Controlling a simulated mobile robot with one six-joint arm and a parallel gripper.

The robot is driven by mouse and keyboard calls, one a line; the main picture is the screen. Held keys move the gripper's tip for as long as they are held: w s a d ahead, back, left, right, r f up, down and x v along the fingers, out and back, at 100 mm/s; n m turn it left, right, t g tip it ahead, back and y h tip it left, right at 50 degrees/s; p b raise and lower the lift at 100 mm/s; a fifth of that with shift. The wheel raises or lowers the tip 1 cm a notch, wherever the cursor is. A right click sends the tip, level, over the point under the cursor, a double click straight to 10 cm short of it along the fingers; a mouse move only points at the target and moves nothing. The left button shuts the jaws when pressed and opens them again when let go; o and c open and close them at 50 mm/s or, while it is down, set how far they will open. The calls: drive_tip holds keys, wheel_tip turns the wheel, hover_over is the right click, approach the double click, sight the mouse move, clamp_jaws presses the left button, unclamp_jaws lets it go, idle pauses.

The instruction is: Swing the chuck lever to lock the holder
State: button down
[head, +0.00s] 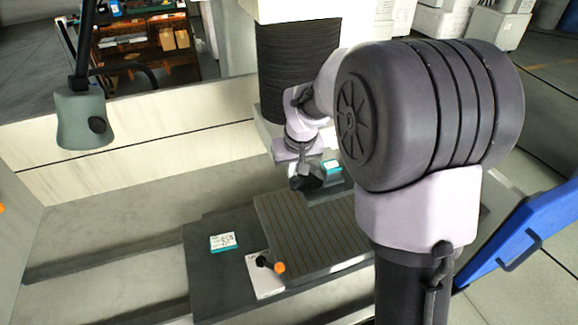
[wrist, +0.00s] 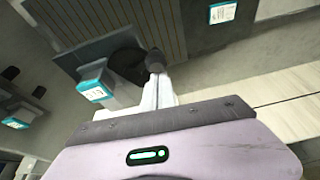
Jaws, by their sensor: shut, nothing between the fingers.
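My gripper (head: 300,182) is shut and empty, pointing down at the back edge of the slotted plate in the head view. Its fingertips also show in the wrist view (wrist: 155,62). A teal-topped block (head: 331,166), perhaps the holder, is just right of the gripper; it also shows in the wrist view (wrist: 97,88), left of the fingers. A dark rounded part lies between fingers and block in the wrist view; whether they touch is unclear. I cannot tell which part is the chuck lever.
The slotted plate (head: 310,235) lies on a dark table with a labelled card (head: 223,241) at left. A dark bellows column (head: 296,65) stands behind my gripper. A grey-green lamp head (head: 84,120) hangs at left. A blue panel (head: 530,235) is at right.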

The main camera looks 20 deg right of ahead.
sight(300, 185)
drive_tip(key=shift+s, duration=0.35)
drive_tip(key=n, duration=0.1)
drive_tip(key=s+n+y+b, duration=0.1)
drive_tip(key=shift+s+d+n, duration=0.2)
drive_tip(key=shift+d+n, duration=0.2)
drive_tip(key=shift+s+d+b, duration=0.45)
drive_tip(key=shift+s+d, duration=0.15)
drive_tip(key=shift+s+d+f, duration=0.1)
drive_tip(key=shift+d, duration=0.05)
